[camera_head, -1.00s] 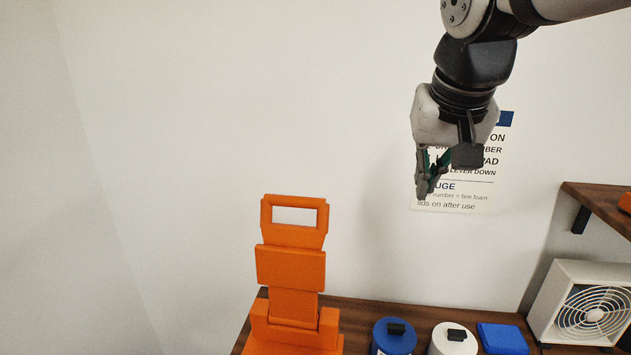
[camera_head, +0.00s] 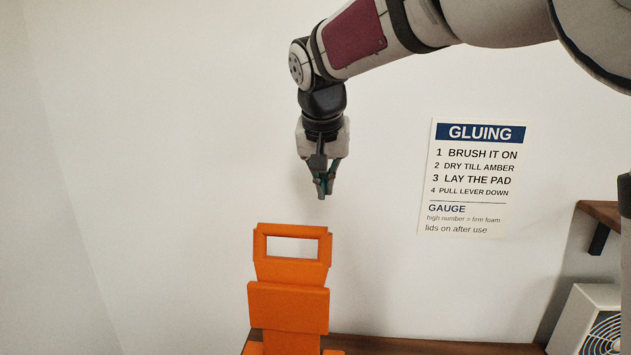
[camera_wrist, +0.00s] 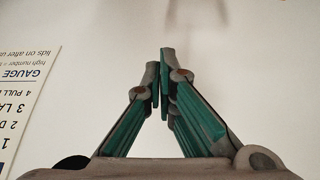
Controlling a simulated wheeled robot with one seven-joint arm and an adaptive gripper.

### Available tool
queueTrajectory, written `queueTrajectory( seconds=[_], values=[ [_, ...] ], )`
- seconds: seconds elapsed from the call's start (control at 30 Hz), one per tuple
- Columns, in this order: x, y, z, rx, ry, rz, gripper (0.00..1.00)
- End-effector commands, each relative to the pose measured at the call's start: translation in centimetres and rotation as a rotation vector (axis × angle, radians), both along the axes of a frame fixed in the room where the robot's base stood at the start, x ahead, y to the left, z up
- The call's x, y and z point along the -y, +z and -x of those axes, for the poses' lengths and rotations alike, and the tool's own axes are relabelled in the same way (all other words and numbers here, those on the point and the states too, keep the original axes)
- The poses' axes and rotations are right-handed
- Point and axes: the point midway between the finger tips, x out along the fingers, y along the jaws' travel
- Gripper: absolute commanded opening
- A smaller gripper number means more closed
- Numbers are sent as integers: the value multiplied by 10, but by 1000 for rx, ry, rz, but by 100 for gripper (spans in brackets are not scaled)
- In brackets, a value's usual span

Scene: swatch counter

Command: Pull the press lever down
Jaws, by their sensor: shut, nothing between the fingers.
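The orange press lever (camera_head: 291,305) stands upright on the wooden counter at the lower middle of the head view. Its top is a rectangular handle loop (camera_head: 292,229) with an open window. The lower part of the press is cut off by the bottom edge. My gripper (camera_head: 322,195) points down in the head view, above and slightly right of the handle, apart from it in the picture. Its fingers are shut and empty; the wrist view shows the fingertips (camera_wrist: 160,58) together against the bare wall. The lever is not visible in the wrist view.
A gluing instruction sign (camera_head: 471,178) hangs on the white wall to the right. A wooden shelf (camera_head: 600,212) and a white fan (camera_head: 590,325) are at the right edge. The counter (camera_head: 400,345) shows as a thin strip. The wall space left of the lever is clear.

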Motion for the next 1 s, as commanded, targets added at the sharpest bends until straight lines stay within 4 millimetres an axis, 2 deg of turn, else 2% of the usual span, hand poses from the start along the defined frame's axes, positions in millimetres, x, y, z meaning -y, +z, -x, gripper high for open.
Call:
queueTrajectory(
  seconds=[0.03,0.37,0.43,0.6,1.0],
  values=[
    [1,-11,-6,-1,0,0,0],
    [4,-51,-26,0,1,0,0],
    [1,-47,-8,0,4,-1,0],
    [-2,-49,10,1,3,-1,0],
    [-4,-50,17,0,0,-1,0]
  ],
)
